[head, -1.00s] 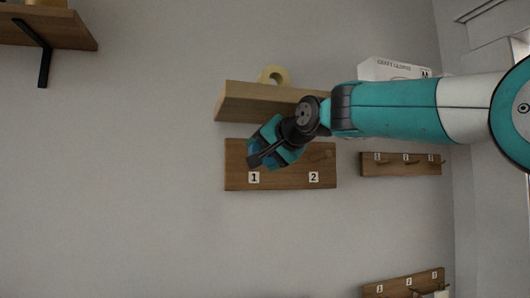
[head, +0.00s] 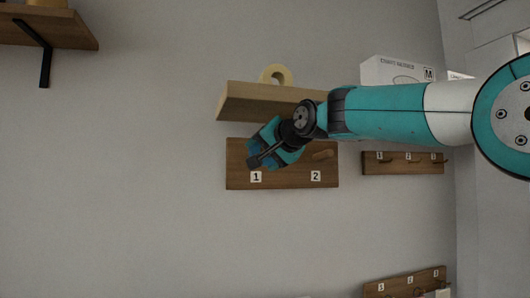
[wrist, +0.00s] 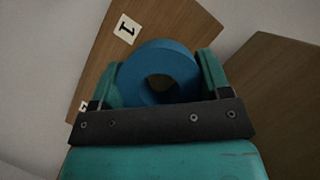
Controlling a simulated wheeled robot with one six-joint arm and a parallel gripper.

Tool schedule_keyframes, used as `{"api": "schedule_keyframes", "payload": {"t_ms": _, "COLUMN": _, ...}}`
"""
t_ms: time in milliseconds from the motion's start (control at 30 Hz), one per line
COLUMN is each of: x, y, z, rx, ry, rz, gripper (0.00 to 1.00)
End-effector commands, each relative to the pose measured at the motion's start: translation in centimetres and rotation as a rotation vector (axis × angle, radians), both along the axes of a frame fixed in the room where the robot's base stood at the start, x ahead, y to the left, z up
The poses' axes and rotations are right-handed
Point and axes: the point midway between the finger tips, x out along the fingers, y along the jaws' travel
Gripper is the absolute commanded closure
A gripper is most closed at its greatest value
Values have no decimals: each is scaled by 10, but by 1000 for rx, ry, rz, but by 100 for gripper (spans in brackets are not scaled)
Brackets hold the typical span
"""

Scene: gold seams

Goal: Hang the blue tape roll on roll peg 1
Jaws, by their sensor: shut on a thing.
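The blue tape roll (wrist: 160,65) is between my gripper's two fingers (wrist: 158,82) in the wrist view, and the gripper is shut on it. In the head view my gripper (head: 262,158) is in front of the left part of the wooden peg board (head: 285,180), above the label 1 (head: 256,177). The board also shows behind the roll in the wrist view (wrist: 95,65). Peg 1 is hidden by my gripper and the roll. Peg 2 (head: 322,155) shows bare above label 2. I cannot tell whether the roll is around peg 1.
A wooden shelf (head: 240,103) sits just above the board, with a yellow tape roll (head: 275,73) on it. A white box (head: 395,70) stands behind my arm. A smaller peg rail (head: 404,168) is to the right.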

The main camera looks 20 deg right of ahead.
Motion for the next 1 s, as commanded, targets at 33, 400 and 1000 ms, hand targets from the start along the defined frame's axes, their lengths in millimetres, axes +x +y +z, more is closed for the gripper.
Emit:
{"api": "schedule_keyframes", "payload": {"t_ms": 33, "x": 0, "y": 0, "z": 0, "rx": 0, "ry": -1, "rz": 0, "gripper": 58}}
{"api": "schedule_keyframes", "payload": {"t_ms": 400, "x": 0, "y": 0, "z": 1, "rx": 0, "ry": -1, "rz": 0, "gripper": 58}}
{"api": "schedule_keyframes", "payload": {"t_ms": 1000, "x": 10, "y": 0, "z": 0, "rx": 0, "ry": 0, "rz": 0, "gripper": 58}}
